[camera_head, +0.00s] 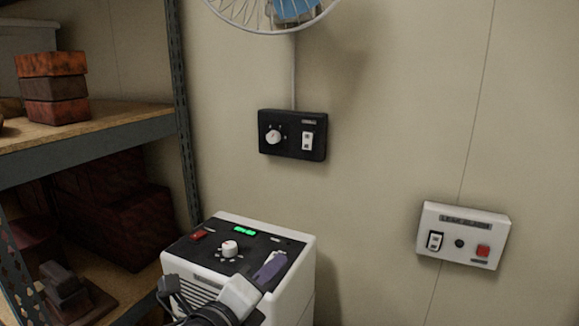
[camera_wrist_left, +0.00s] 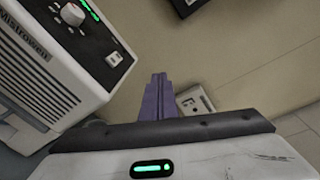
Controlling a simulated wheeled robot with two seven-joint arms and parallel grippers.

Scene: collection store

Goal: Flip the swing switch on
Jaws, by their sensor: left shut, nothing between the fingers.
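A black control box (camera_head: 293,135) is on the wall below a fan, with a white round knob (camera_head: 273,136) and a white rocker switch (camera_head: 307,141). Its small label is too small to read, and I cannot tell the rocker's position. My left gripper (camera_head: 270,266) has purple fingers, shut and empty. In the head view it appears in front of the white machine's top, below the black box and apart from it. In the left wrist view the shut fingers (camera_wrist_left: 157,97) point toward the wall. My right gripper is not in view.
A white machine (camera_head: 297,272) with a dial, red switch and green display stands below the black box; its white rocker (camera_wrist_left: 114,59) shows in the wrist view. A white alarm box (camera_head: 463,235) is on the wall at right. Shelving (camera_head: 140,126) stands left. The fan (camera_head: 275,15) hangs above.

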